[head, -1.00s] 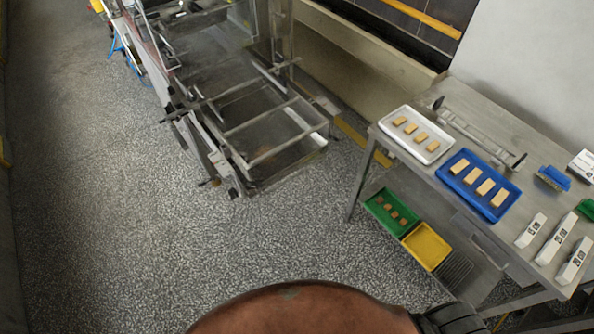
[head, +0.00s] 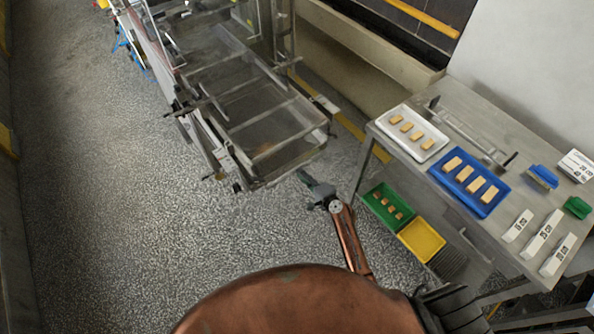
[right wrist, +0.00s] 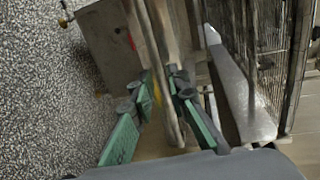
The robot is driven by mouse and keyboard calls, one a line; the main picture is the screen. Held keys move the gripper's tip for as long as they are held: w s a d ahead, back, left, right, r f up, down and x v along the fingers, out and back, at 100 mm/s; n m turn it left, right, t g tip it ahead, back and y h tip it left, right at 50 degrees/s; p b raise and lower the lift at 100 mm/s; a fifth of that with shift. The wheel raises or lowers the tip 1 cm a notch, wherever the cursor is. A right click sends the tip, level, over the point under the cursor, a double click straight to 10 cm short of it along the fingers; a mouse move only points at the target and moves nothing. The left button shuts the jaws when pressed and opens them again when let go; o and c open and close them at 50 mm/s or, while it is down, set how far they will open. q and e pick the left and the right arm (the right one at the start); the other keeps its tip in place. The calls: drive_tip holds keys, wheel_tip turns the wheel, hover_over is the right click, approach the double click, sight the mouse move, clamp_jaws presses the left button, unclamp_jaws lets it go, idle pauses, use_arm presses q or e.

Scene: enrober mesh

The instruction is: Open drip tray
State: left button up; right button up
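The steel enrober (head: 235,95) has an open frame with a mesh bed at its near end. A flat metal surface (head: 285,135) shows beneath that end's bars; I cannot tell whether it is the drip tray. My right gripper (head: 308,182) is just beyond the machine's near right corner, over the floor, apart from the frame in this view. In the right wrist view its green-padded fingers (right wrist: 160,85) stand apart. A metal bar or edge appears between or beyond them; contact is not clear. My left gripper is out of view.
A steel table (head: 470,130) at right holds a white tray (head: 386,122) and a blue tray (head: 431,171) with bars. Its lower shelf holds a green tray (head: 369,203) and a yellow tray (head: 425,258). The floor (head: 110,210) left is clear.

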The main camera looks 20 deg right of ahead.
drive_tip(key=shift+x, duration=1.9)
drive_tip(key=shift+c, duration=0.4)
clamp_jaws()
drive_tip(key=shift+f, duration=0.1)
